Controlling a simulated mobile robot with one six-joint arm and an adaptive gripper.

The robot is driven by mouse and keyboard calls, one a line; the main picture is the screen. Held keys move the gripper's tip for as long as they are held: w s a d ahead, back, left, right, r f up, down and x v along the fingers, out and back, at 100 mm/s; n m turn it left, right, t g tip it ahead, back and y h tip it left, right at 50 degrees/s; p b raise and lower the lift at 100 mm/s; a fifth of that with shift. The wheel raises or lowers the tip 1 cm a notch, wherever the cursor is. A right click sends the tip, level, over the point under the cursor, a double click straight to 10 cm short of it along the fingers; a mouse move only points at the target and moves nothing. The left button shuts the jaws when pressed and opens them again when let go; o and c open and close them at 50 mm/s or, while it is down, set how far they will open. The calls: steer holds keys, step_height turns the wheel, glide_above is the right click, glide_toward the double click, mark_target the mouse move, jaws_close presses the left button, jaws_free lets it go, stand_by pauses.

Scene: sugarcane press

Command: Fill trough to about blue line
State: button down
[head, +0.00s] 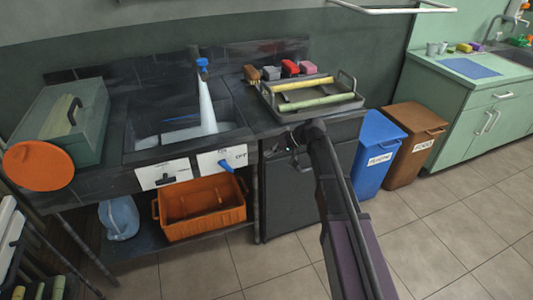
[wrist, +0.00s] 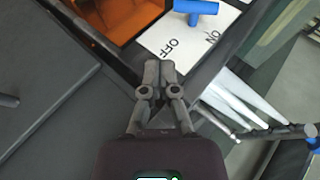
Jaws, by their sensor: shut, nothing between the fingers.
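The trough (head: 134,143) is a dark basin set in the counter. A blue line (head: 182,119) shows on its inner back wall. A pale stream of water (head: 207,110) runs from the blue-topped tap (head: 202,64) into it; the exact water level against the line is hard to tell. A blue lever (head: 228,168) sits on the white ON/OFF plate (head: 208,160); the lever also shows at the top of the wrist view (wrist: 196,10). My gripper (wrist: 158,68) is shut and empty, apart from the lever, to its right in the head view.
A grey tray (head: 312,108) with green and yellow canes lies right of the trough. An orange crate (head: 200,212) stands on the shelf below. A green box (head: 62,125) is at left. Blue (head: 378,150) and brown (head: 413,148) bins stand right of the counter. Tiled floor is clear in front.

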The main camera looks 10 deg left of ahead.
steer(key=c, duration=0.7)
jaws_free()
steer(key=shift+f, duration=0.1)
steer(key=shift+o, duration=0.9)
steer(key=shift+s+a+f+b, duration=0.1)
steer(key=shift+s+a+b, duration=0.05)
steer(key=shift+b, duration=0.25)
steer(key=m+t+y+b, duration=0.65)
steer(key=m+b, duration=0.95)
steer(key=m, duration=0.5)
glide_toward(225, 165)
steer(key=s+v, duration=0.1)
steer(key=v, duration=0.2)
steer(key=shift+w+a+t, duration=0.2)
steer(key=shift+w+t, duration=0.05)
steer(key=shift+t, duration=0.2)
steer(key=shift+a, duration=0.1)
steer(key=x, duration=1.3)
steer(key=shift+w+a+f, duration=0.2)
steer(key=shift+w+a, duration=0.05)
